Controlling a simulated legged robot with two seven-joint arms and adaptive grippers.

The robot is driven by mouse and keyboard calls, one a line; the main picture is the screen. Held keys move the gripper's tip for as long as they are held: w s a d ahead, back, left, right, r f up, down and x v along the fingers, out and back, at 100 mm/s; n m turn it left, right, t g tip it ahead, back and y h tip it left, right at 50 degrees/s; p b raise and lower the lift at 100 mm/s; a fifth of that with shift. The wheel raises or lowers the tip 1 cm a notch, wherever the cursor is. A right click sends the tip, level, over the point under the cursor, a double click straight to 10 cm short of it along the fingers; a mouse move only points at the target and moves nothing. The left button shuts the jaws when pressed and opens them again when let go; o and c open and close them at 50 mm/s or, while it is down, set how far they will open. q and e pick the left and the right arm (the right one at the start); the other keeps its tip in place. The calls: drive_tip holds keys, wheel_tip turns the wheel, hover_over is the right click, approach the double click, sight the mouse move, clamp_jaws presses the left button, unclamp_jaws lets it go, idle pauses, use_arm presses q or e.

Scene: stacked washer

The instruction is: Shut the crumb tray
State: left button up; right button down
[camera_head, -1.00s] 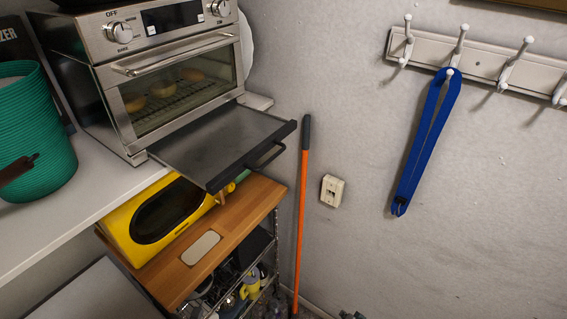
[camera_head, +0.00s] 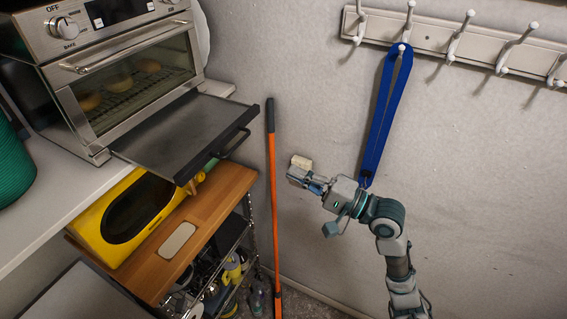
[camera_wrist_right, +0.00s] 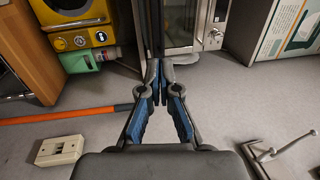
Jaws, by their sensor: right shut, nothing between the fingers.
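The crumb tray (camera_head: 185,133) is a flat dark grey tray with a black front edge and handle. It sticks out from under the silver toaster oven (camera_head: 120,70) in the head view, pulled well out. My right gripper (camera_head: 297,176) is to the right of the tray and lower in the picture, apart from it, in front of the wall. In the right wrist view its blue-padded fingers (camera_wrist_right: 158,88) are together with nothing between them. The tray is hard to make out there, where dark vertical parts show above the fingertips. My left gripper is not in view.
An orange-handled pole (camera_head: 272,200) leans against the wall near the tray's handle. A yellow appliance (camera_head: 125,215) sits on a wooden-topped cart (camera_head: 205,215) below the tray. A blue strap (camera_head: 385,115) hangs from a hook rack (camera_head: 430,32). A green basket (camera_head: 14,165) stands at left.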

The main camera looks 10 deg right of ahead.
drive_tip(key=p+x, duration=0.3)
drive_tip(key=x, duration=0.9)
drive_tip(key=shift+w+a, duration=0.15)
drive_tip(key=shift+a, duration=0.1)
drive_tip(key=shift+w+d, duration=0.1)
